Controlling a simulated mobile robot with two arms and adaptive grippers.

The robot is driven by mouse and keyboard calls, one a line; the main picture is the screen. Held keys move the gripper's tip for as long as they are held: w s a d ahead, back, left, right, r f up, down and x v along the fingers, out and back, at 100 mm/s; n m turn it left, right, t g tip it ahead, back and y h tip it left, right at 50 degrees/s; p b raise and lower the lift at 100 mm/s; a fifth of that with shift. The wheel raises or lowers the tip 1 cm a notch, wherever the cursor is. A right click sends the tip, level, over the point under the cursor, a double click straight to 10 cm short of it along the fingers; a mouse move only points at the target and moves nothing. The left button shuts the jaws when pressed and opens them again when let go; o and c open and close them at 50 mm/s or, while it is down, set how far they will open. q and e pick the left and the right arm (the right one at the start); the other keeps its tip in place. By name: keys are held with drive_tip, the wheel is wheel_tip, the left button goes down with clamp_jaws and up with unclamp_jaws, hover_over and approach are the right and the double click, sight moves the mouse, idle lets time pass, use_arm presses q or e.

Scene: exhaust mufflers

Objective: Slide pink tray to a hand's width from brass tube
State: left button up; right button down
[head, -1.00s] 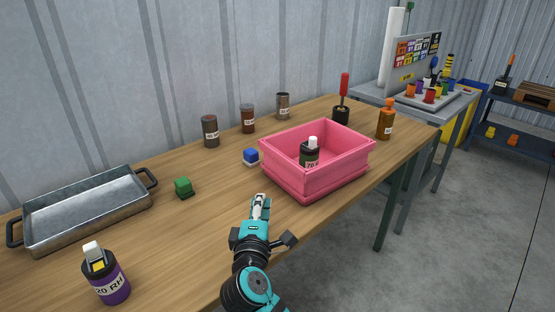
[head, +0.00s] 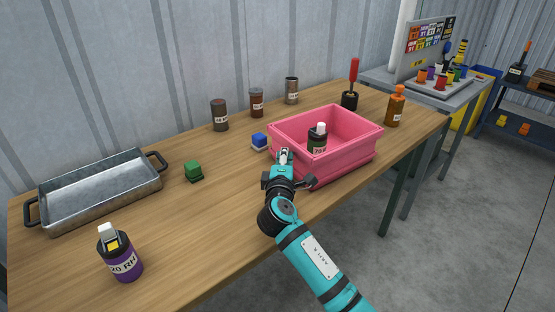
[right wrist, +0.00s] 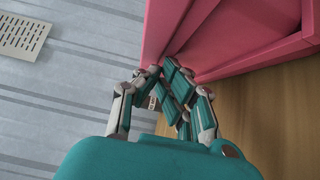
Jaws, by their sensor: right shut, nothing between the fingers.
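The pink tray (head: 345,165) stands on the wooden table, right of the middle in the head view, with a dark bottle with a white cap (head: 317,138) inside. Three labelled tubes stand behind it near the wall: a dark one (head: 219,115), a reddish-brown one (head: 256,102) and a greyish one (head: 291,90). I cannot tell which is the brass tube. My right gripper (head: 284,155) is shut and empty at the tray's near left side. In the right wrist view its fingers (right wrist: 172,88) are close to the pink wall (right wrist: 225,40); contact is unclear. My left gripper is out of view.
A blue block (head: 260,141) sits just left of the tray. A green block (head: 194,171), a metal pan (head: 100,190) and a purple bottle (head: 120,255) are farther left. An orange bottle (head: 396,107) and a red-handled tool (head: 352,85) stand at the right.

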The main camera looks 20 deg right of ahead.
sight(319, 143)
drive_tip(key=shift+w+d, duration=0.1)
drive_tip(key=shift+d, duration=0.2)
drive_tip(key=w+d, duration=0.1)
drive_tip(key=d, duration=0.3)
drive_tip(key=w+d, duration=0.2)
drive_tip(key=d, duration=0.1)
drive_tip(key=w+d, duration=0.1)
drive_tip(key=d, duration=0.3)
drive_tip(key=shift+w+d, duration=0.35)
drive_tip(key=shift+w, duration=0.05)
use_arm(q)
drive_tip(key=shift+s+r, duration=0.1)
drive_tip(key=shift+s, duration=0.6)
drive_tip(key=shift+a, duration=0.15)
